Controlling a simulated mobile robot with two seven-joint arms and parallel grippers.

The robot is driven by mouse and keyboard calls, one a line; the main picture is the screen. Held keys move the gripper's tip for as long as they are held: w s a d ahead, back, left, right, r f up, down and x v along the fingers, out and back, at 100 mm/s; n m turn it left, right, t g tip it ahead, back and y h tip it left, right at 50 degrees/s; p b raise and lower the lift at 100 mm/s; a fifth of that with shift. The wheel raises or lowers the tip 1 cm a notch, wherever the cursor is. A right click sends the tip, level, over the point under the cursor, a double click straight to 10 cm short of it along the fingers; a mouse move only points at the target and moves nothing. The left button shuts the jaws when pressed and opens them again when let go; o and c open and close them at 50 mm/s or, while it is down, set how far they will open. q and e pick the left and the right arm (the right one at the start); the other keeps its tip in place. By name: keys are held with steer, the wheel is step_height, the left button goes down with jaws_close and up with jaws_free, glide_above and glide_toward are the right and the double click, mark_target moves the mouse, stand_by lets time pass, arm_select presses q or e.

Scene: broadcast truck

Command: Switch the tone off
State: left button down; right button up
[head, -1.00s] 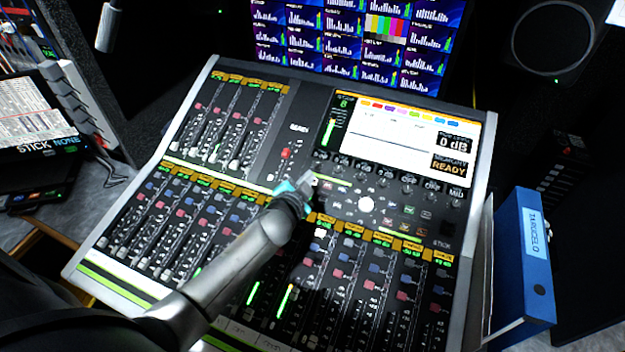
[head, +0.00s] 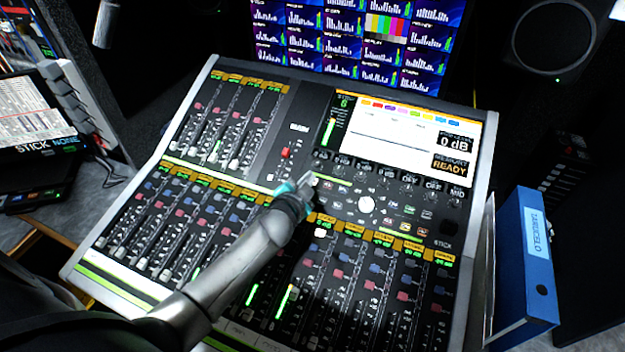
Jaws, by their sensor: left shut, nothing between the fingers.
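The mixing console (head: 478,165) fills the middle of the head view. It has rows of faders, coloured buttons and a lit screen (head: 395,135) at the upper right. A red button (head: 285,153) sits on the dark panel left of the screen. My left gripper (head: 308,182) is shut and empty, over the console just below and right of that red button. I cannot tell whether its tips touch the panel. The arm hides part of the lower middle faders. I cannot tell which control is the tone switch. My right gripper is not in view.
A monitor (head: 345,50) with level meters and colour bars stands behind the console. A blue binder (head: 526,265) stands at the right, near a round speaker (head: 553,38). A small tablet-like screen (head: 40,115) lies at the left.

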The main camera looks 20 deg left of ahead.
arm_select(q)
steer(key=shift+w+f+b, duration=0.15)
steer(key=shift+f+b, duration=0.2)
stand_by(0.4)
steer(key=shift+r, duration=0.1)
steer(key=shift+s+r+p, duration=0.3)
steer(key=shift+r+p, duration=0.4)
steer(key=shift+p, duration=0.2)
steer(key=r+p, duration=0.1)
steer(key=s+r+p, duration=0.1)
steer(key=r+p, duration=0.1)
steer(key=s+r+p, duration=0.1)
steer(key=p, duration=0.1)
steer(key=shift+d+r, duration=0.1)
steer(key=shift+r, duration=0.15)
stand_by(0.8)
